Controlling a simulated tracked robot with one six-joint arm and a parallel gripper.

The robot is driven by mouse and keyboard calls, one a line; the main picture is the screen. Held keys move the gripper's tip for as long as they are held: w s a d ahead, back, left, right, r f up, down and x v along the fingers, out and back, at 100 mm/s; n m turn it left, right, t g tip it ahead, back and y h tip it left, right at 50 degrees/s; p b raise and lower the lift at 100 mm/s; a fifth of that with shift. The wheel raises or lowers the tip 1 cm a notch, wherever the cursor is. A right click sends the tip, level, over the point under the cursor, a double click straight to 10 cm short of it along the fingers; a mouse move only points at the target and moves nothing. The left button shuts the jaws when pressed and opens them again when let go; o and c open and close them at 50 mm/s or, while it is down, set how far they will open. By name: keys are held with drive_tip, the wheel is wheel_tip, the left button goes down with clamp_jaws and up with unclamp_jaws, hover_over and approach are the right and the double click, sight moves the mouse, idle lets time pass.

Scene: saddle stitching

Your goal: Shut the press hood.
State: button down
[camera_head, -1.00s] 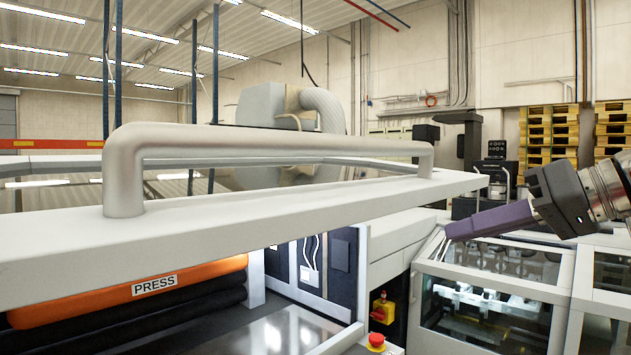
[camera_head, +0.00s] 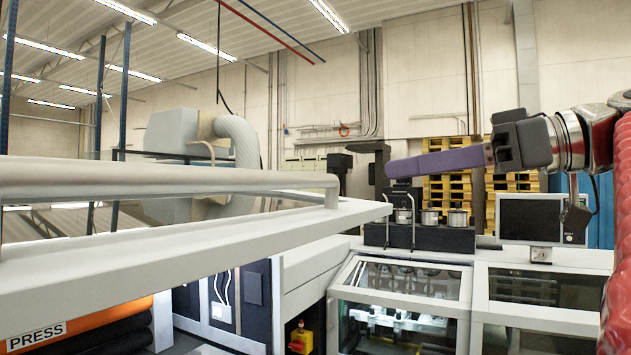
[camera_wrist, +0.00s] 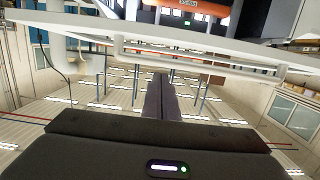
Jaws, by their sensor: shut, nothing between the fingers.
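The press hood (camera_head: 190,250) is a pale grey panel with a long bar handle (camera_head: 170,178), raised above the orange roller cover marked PRESS (camera_head: 60,325). The hood stands open, with a gap under its front edge. My gripper (camera_head: 392,168) is shut and empty, its purple fingers pointing left, to the right of the hood's end and higher in the picture. In the wrist view the fingers (camera_wrist: 160,95) are together, and their tips appear just short of the hood's handle (camera_wrist: 200,55). I cannot tell whether they touch it.
A glass-topped machine section (camera_head: 400,300) stands right of the press, with a monitor (camera_head: 543,218) and metal pots (camera_head: 430,217) behind it. A yellow and red switch (camera_head: 300,338) is on the machine's side. The air above the glass covers is open.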

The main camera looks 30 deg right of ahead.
drive_tip(key=w+a+f, duration=0.5)
drive_tip(key=w, duration=0.2)
drive_tip(key=shift+w+a+f, duration=0.15)
drive_tip(key=shift+w+a, duration=0.15)
drive_tip(key=shift+w, duration=0.1)
idle(0.5)
drive_tip(key=shift+f, duration=0.1)
